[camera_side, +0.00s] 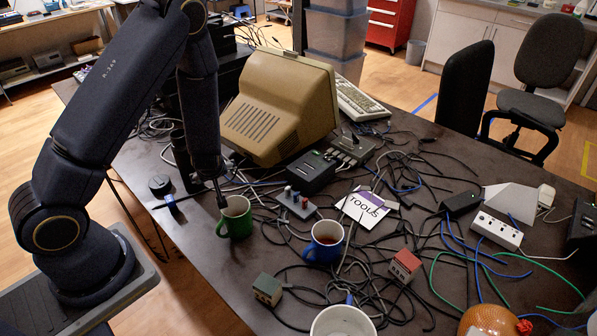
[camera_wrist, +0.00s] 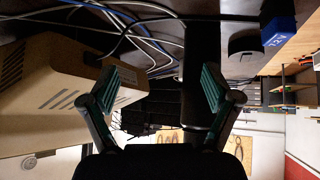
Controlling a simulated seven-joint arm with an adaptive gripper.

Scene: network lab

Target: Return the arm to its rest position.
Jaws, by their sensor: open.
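My gripper (camera_wrist: 160,90) shows in the wrist view with its two fingers spread wide and nothing between them. In the side view my arm reaches over the left part of the dark table (camera_side: 185,232), and its lower end comes down by the green mug (camera_side: 238,218). The fingers are mostly hidden there, and I cannot tell if they touch the mug. The wrist view looks past the beige monitor (camera_wrist: 60,85) toward cables and the room behind.
The beige monitor (camera_side: 282,105) stands close behind my arm. A small black round object (camera_side: 160,186) lies left of my arm. The table's front left is clear.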

